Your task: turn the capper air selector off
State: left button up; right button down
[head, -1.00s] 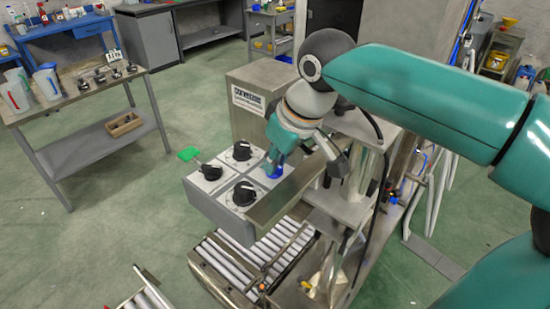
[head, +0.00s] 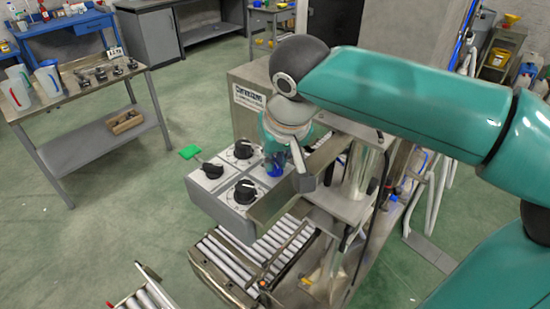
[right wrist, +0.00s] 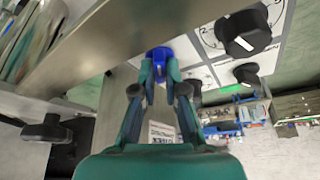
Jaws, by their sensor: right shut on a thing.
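A grey control box (head: 240,225) carries several rotary knobs on its pale top. A small blue knob (head: 276,172) sits at its far right; its label cannot be read. My right gripper (head: 274,160) comes down over the blue knob and is shut on it. In the right wrist view the blue knob (right wrist: 158,54) shows between the two teal fingertips (right wrist: 159,70). Black knobs (head: 245,191) stand on the other panel fields, one at the back (head: 243,149) and one at the left (head: 212,170). My left gripper is not in view.
A metal plate (head: 290,192) runs close along the box's right side, beside my gripper. A roller conveyor (head: 235,265) lies below. A side table (head: 100,90) stands at left, with open floor between.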

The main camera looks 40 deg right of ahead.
jog(key=c, duration=1.2)
grip_release()
jog(key=v, duration=1.2)
jog(key=shift+f, duration=0.1)
